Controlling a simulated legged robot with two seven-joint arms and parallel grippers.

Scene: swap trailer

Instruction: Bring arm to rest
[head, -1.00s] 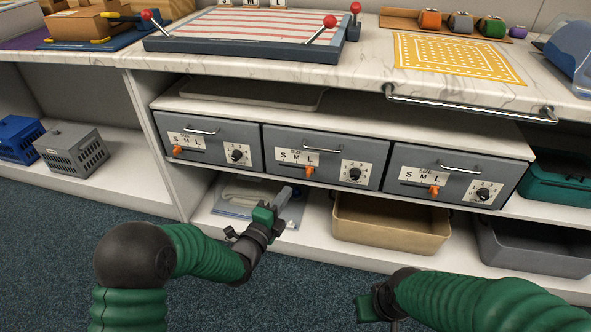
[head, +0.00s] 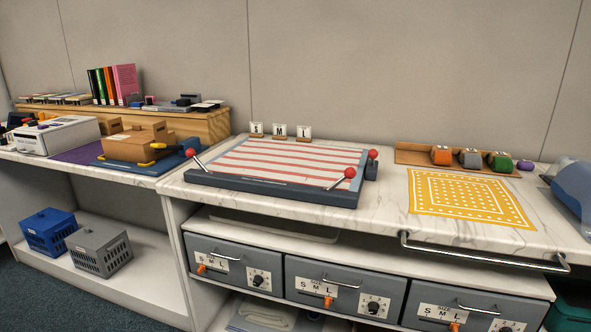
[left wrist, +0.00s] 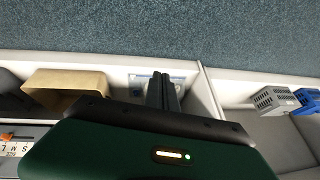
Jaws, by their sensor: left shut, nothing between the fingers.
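My left gripper (left wrist: 163,92) shows in the left wrist view, its dark fingers together with nothing between them. It points over the lower shelf, near the clear bag-like packet (left wrist: 180,80) and to the right of the tan bin (left wrist: 62,88). It appears apart from both, though the distance is hard to judge. Neither of my arms shows in the head view now. My right gripper is in no current view.
Three grey drawers (head: 343,290) with orange sliders sit under the counter (head: 390,212). A metal rail (head: 485,254) runs along the counter's front. Blue (head: 48,232) and grey (head: 98,249) crates stand on the left lower shelf. The carpet (left wrist: 150,28) is clear.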

